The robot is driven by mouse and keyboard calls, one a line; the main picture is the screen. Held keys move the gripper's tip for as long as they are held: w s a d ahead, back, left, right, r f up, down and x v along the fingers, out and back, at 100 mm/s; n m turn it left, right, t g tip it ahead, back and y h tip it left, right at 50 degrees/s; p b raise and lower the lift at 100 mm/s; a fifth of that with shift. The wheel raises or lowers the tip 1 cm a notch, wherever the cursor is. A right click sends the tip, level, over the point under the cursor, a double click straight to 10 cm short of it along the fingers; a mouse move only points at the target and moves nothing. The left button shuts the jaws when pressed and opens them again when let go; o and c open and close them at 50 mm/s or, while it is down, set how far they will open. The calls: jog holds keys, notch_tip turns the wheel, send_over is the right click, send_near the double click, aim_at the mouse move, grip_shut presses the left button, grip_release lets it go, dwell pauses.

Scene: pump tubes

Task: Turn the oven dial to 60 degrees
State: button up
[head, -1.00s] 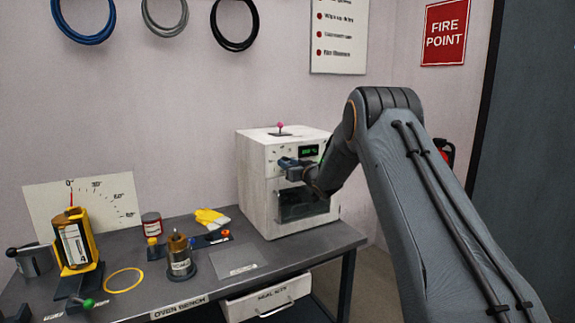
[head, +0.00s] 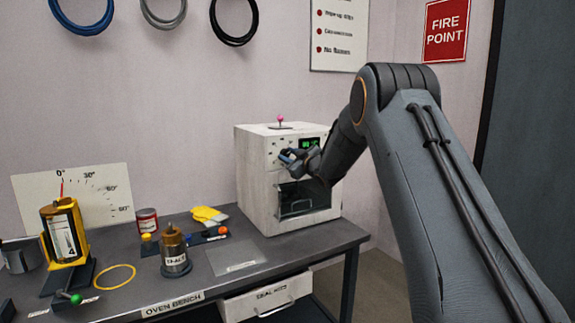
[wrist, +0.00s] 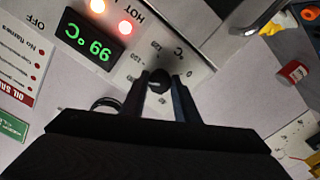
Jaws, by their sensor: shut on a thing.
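My gripper (head: 292,158) is at the upper part of the oven front. In the wrist view my gripper (wrist: 160,90) is closed around the dark round dial (wrist: 159,78), with one finger on each side. A °C scale with 0 and 120 marks surrounds the dial; its pointer is hard to make out. The green display (wrist: 88,42) appears upside down there, with two like digits, 66 or 99, and °C. Two lamps near HOT are lit.
The bench (head: 215,277) holds a yellow-framed cylinder (head: 62,232), a brass-topped pot (head: 174,252), a red can (head: 147,219) and yellow gloves (head: 208,214). A pink-knobbed lever (head: 280,120) stands on the oven top. The wall is close behind.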

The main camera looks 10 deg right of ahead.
jog(key=n+b, duration=0.6)
jog(key=b, duration=0.1)
jog(key=shift+f, duration=0.15)
jog(key=n+b, duration=0.5)
jog(key=b, duration=0.1)
jog(key=shift+r+n, duration=0.2)
jog(key=shift+n, duration=0.2)
jog(key=o, duration=1.1)
jog(key=shift+c, duration=0.2)
jog(key=v, duration=0.8)
jog(key=shift+b, duration=0.4)
